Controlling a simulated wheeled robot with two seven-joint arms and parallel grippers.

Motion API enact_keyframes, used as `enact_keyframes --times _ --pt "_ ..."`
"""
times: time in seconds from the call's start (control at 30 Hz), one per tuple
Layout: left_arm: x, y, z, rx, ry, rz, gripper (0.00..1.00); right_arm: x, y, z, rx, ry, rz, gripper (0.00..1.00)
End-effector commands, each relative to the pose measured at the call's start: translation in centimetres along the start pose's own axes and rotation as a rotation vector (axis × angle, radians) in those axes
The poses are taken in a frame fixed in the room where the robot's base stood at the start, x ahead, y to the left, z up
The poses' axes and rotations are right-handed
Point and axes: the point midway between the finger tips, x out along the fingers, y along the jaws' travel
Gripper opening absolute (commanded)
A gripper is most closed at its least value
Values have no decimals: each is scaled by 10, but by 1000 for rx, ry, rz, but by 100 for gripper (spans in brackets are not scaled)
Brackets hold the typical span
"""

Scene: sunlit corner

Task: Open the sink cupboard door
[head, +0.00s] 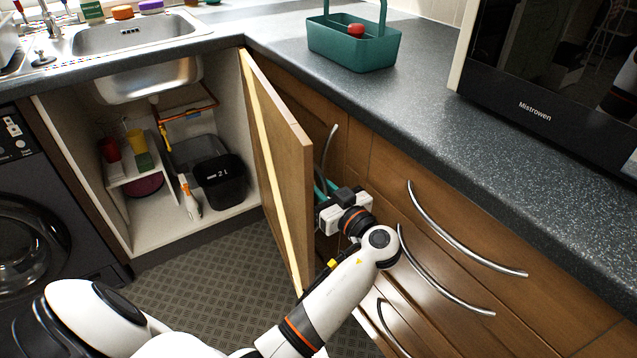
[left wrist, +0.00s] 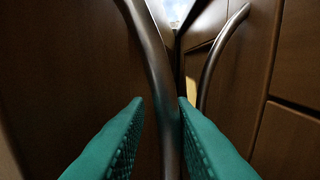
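The sink cupboard door (head: 285,145) stands wide open, swung out to the right of the cupboard opening. My left gripper (head: 321,190) is behind the door's free edge, on its outer side, with its fingers partly hidden. In the left wrist view, the two green fingers (left wrist: 161,105) are spread apart. A curved metal handle (left wrist: 153,50) on the left-hand panel runs down between them, nearer the right finger. A gap shows at the left finger, so the handle is not clamped. My right gripper is not in view.
The open cupboard holds a black bin (head: 220,182), a spray bottle (head: 189,198) and a small shelf (head: 135,165). Wooden drawer fronts with handles (head: 450,240) stand close on the right. A washing machine (head: 45,215) is at left. The floor (head: 205,275) before the cupboard is clear.

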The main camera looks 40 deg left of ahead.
Motion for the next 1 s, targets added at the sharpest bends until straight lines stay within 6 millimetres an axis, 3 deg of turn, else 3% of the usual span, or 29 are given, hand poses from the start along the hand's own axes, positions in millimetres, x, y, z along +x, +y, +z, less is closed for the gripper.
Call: enact_keyframes --times 0.13,0.43,0.57,0.8,1.0 --pt "12 0 1 -1 -1 0 22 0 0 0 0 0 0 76" --pt "14 0 0 -1 0 0 22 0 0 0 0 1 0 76" --pt "14 0 0 -1 0 0 1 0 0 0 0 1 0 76" --pt "14 1 0 0 0 -1 0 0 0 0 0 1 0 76" --pt "20 26 -2 4 4 -41 0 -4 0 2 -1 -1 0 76"
